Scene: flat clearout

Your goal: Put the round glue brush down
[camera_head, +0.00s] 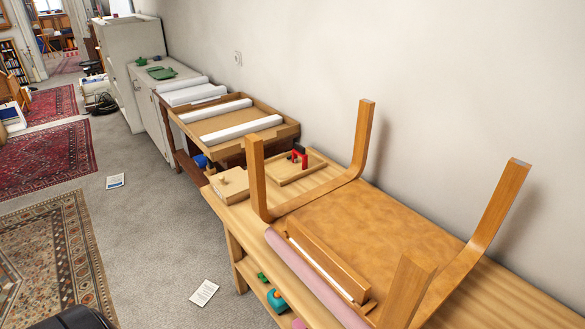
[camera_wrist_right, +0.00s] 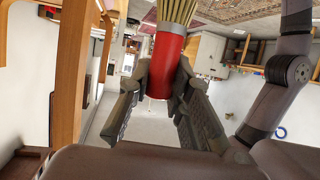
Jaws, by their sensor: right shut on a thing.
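The round glue brush (camera_wrist_right: 166,62) shows in the right wrist view, with a red round body and pale bristles at the top edge of the picture. My right gripper (camera_wrist_right: 164,82) is shut on the red part, one dark finger on each side. The far end of the brush is cut off by the frame. I cannot make out the brush or either gripper in the head view. My left gripper is not in view.
An upturned wooden stool (camera_head: 377,222) with raised legs covers much of the workbench (camera_head: 520,299). A wooden board with a red and black clamp (camera_head: 299,157), a wooden block (camera_head: 231,185) and a pink roll (camera_head: 310,277) are nearby. A tray (camera_head: 236,107) holds white rolls.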

